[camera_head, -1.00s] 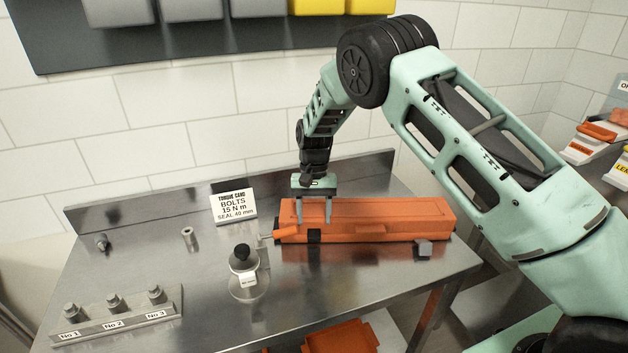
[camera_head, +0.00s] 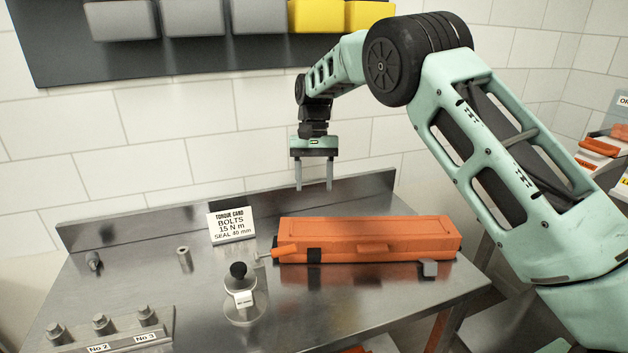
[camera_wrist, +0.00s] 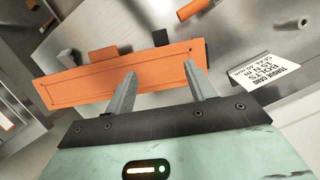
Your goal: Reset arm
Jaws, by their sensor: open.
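My gripper (camera_head: 314,188) is open and empty, with its two fingers pointing down. In the head view it hangs above the back of the steel table, over and a little behind the long orange case. My gripper (camera_wrist: 160,84) also shows in the wrist view, with clear space between its fingers and the orange case beyond them. My arm reaches in from the right and bends down at the black wheel-like joint.
The orange case (camera_head: 368,230) lies shut on the steel table (camera_head: 330,300). A torque card (camera_head: 231,225), a black-knobbed gauge (camera_head: 239,290), a small grey block (camera_head: 428,268) and a numbered bolt rack (camera_head: 110,338) stand around it. Bins (camera_head: 258,16) hang on the wall above.

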